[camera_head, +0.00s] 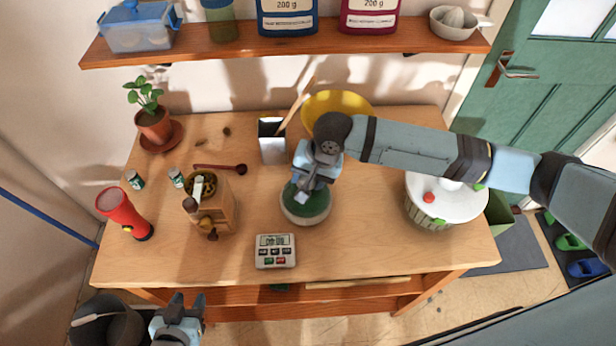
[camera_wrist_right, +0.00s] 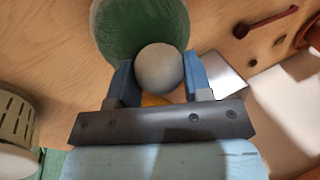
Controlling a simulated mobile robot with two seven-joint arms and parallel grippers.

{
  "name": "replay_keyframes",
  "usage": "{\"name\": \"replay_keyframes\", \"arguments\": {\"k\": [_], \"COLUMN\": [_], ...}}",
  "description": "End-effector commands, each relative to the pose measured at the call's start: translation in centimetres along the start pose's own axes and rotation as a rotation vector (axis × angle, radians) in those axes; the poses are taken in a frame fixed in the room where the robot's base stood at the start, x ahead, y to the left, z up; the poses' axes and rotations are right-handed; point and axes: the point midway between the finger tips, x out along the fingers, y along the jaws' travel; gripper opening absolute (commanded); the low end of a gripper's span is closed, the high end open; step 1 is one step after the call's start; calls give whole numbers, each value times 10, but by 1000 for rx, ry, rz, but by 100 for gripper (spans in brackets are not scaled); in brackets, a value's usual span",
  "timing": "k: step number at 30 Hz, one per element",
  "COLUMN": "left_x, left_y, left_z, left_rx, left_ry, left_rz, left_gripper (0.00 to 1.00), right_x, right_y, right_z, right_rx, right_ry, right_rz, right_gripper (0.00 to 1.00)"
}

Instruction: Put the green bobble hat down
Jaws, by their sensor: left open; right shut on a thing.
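The green bobble hat (camera_head: 305,205) is at the middle of the wooden table, green with a pale brim. In the right wrist view the hat (camera_wrist_right: 135,28) shows behind its pale grey bobble (camera_wrist_right: 160,70). My right gripper (camera_head: 312,183) is above the hat, and in the wrist view its fingers (camera_wrist_right: 160,80) are shut on the bobble. Whether the brim touches the tabletop is hard to tell. My left gripper (camera_head: 180,312) is open and empty, low in front of the table's front edge.
A white timer (camera_head: 275,251) lies just in front of the hat. A wooden grinder (camera_head: 211,205) stands to its left, a metal box (camera_head: 272,142) and yellow bowl (camera_head: 336,103) behind it. A white-lidded container (camera_head: 446,200) stands at right. Bare tabletop (camera_head: 360,235) lies between hat and container.

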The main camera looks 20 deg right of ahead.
Motion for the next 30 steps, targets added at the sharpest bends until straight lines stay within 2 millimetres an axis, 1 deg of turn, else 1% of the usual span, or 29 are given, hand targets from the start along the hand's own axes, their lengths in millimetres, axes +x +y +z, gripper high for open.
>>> {"name": "replay_keyframes", "arguments": {"k": [1,3,13,14,15,16,17,26,29,30], "left_x": [-1,-1,-3,-3,-3,-3,-3,-3,-2,-2], "left_y": [0,0,0,0,0,1,1,1,1,1], "left_z": [-1,-1,0,1,2,2,2,4,5,5], "left_rx": [0,0,-2,-2,-2,-2,-2,-3,-3,-3], "left_ry": [0,0,-5,-6,-7,-7,-8,-9,-9,-8], "left_rz": [0,-1,-1,-1,-1,-1,-1,0,0,0], "left_gripper": [43,43,43,43,43,43,43,43,43,43], "right_x": [6,10,13,13,13,13,13,11,2,-4], "right_y": [2,3,4,4,4,4,4,3,3,3], "right_z": [0,0,0,0,0,0,0,0,0,0], "right_rx": [0,0,1,0,0,0,0,-1,-1,-1], "right_ry": [0,1,0,0,1,1,1,2,1,1], "right_rz": [1,0,0,-1,-1,-1,-1,-1,-2,-3], "right_gripper": [8,8,8,52,62,69,71,71,71,71]}}
